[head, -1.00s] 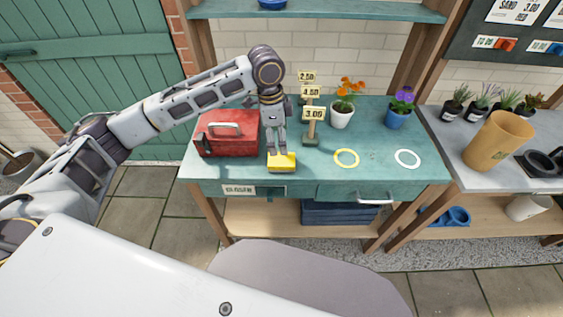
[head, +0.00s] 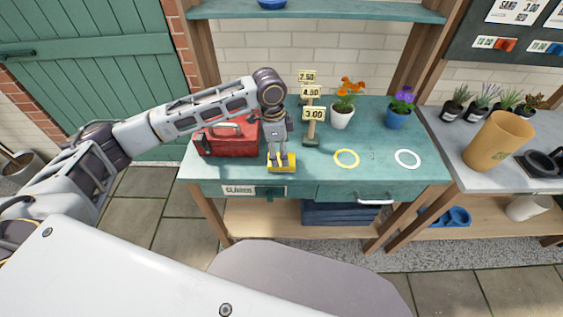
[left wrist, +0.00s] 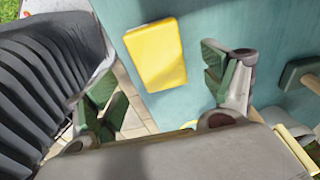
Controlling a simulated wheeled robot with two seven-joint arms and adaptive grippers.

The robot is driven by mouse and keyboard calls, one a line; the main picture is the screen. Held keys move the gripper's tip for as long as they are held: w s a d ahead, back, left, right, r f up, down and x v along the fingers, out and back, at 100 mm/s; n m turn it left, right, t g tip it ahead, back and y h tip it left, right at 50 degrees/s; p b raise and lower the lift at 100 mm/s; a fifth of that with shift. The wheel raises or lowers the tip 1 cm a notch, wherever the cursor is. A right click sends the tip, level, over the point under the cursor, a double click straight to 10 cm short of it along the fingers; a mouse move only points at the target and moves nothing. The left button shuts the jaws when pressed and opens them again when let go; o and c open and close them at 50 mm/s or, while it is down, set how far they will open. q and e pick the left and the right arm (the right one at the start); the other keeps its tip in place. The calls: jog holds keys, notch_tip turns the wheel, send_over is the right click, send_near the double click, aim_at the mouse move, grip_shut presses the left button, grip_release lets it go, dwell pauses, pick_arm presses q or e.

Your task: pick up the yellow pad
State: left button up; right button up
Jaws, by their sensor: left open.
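The yellow pad (head: 288,163) lies flat near the front edge of the teal bench, to the right of the red toolbox. It also shows as a yellow block in the left wrist view (left wrist: 156,54). My left gripper (head: 276,161) points down at the pad, and its fingers hide part of it in the head view. In the left wrist view the left gripper (left wrist: 158,82) is open and empty. Its green fingertips stand wide apart, with the pad visible in the gap. I cannot tell the height left above the pad. My right gripper is not in view.
The red toolbox (head: 226,138) stands close left of the left gripper. Price signs (head: 313,115) stand just right. Potted orange (head: 342,110) and purple flowers (head: 398,110) stand behind a yellow ring (head: 346,150) and white ring (head: 407,150). The right front bench top is otherwise clear.

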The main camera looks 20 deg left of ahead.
pick_arm(q)
notch_tip(320, 180, down, 3)
jog(key=shift+d+f, duration=0.1)
jog(key=shift+f, duration=0.3)
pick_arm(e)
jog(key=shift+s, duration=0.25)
pick_arm(q)
jog(key=c, duration=1.1)
jog(key=shift+r, duration=0.35)
notch_tip(320, 180, up, 8)
jog(key=shift+f, duration=0.25)
jog(key=shift+r, duration=0.95)
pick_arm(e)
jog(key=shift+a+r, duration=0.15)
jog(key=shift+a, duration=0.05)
